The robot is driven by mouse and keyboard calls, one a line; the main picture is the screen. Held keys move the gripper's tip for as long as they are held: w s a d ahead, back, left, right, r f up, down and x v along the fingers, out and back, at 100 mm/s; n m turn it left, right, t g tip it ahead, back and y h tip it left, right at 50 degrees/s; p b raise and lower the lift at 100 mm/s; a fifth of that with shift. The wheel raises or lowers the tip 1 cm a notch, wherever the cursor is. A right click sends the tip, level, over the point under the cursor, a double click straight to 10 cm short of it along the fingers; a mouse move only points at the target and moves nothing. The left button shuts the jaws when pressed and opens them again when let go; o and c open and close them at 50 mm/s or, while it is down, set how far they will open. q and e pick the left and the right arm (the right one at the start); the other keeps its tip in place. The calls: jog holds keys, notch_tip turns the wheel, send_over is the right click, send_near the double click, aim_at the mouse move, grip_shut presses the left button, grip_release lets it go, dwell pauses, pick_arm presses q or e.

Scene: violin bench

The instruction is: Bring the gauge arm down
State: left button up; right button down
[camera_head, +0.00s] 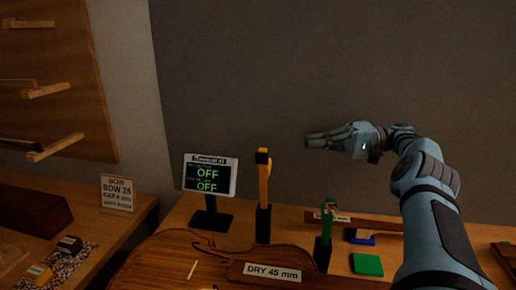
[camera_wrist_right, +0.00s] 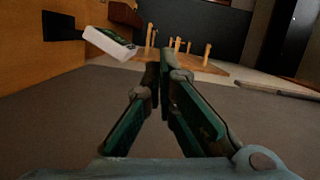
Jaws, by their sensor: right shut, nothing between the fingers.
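A yellow upright arm (camera_head: 264,185) with a black tip stands in a black base on the bench, left of centre; it looks like the gauge arm and is raised. My right gripper (camera_head: 308,139) is shut and empty, held in the air above and to the right of the yellow arm, pointing left and apart from it. Its closed fingers also show in the right wrist view (camera_wrist_right: 161,74). A display (camera_head: 209,176) on a black stand, left of the yellow arm, reads OFF twice. The display shows tilted in the right wrist view (camera_wrist_right: 108,42). My left gripper is out of view.
A BOW sign (camera_head: 117,193) is at left. The air before the grey wall is clear.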

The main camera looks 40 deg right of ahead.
pick_arm(q)
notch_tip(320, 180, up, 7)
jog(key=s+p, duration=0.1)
jog(key=p, duration=0.6)
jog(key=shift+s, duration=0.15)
pick_arm(e)
jog(key=w+a, duration=0.2)
jog(key=a, duration=0.9)
jog(key=shift+w+f, duration=0.15)
jog(key=shift+f, duration=0.15)
pick_arm(q)
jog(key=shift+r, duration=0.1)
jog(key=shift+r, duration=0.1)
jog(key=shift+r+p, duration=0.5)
jog(key=shift+p, duration=0.15)
pick_arm(e)
jog(key=shift+s+a+r+n, duration=0.1)
jog(key=shift+s+r+n, duration=0.1)
jog(key=shift+r+n, duration=0.1)
